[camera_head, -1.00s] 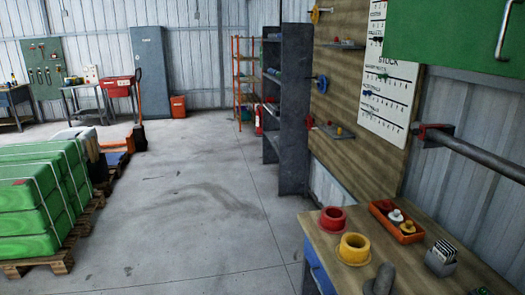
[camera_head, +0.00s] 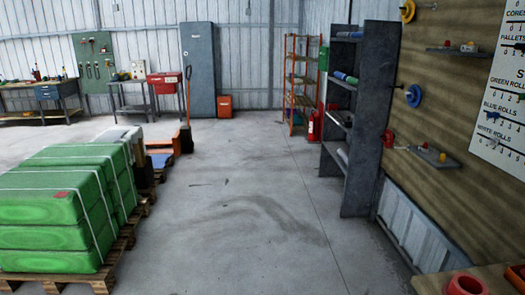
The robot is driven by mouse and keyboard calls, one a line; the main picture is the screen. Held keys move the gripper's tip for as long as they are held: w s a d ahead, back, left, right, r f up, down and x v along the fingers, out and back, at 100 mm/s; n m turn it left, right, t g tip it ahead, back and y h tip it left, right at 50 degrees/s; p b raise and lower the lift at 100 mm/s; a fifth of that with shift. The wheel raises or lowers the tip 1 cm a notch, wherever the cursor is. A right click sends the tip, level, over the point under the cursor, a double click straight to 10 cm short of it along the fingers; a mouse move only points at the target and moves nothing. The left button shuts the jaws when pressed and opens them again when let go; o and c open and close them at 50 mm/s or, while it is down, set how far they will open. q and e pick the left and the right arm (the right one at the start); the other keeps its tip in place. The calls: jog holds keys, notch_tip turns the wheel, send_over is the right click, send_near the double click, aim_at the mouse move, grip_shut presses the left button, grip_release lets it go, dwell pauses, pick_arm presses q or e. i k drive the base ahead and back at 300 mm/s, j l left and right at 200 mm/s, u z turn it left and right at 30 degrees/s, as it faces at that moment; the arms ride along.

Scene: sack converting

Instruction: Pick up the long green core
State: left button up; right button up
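A dark grey shelf rack (camera_head: 362,190) stands right of the middle, against the right wall. Several small rolls lie on its shelves. On the second level a blue roll (camera_head: 340,75) lies beside a greenish roll (camera_head: 351,81). Paler rolls lie lower down. They are too small and far for me to tell whether one is the long green core. Neither of my grippers is in view.
Green sacks (camera_head: 60,210) are strapped on a wooden pallet (camera_head: 125,240) at the left. A pallet truck (camera_head: 186,138) stands behind. A workbench corner with a red ring (camera_head: 466,285) is at the lower right. The concrete floor (camera_head: 250,220) between is clear.

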aim_at(351, 80)
jog(key=i+z, duration=0.1)
jog(key=i, duration=0.6)
jog(key=i+j+z, duration=0.1)
jog(key=i, duration=0.65)
jog(key=i+z, duration=0.25)
jog(key=i, duration=0.45)
jog(key=i+j+z, duration=0.2)
jog(key=i, duration=0.55)
jog(key=i+l+z, duration=0.2)
jog(key=i, duration=0.35)
jog(key=i+l+z, duration=0.2)
jog(key=i, duration=0.4)
jog(key=i+j+z, duration=0.5)
jog(key=i+j, duration=1.8)
jog(key=j, duration=0.15)
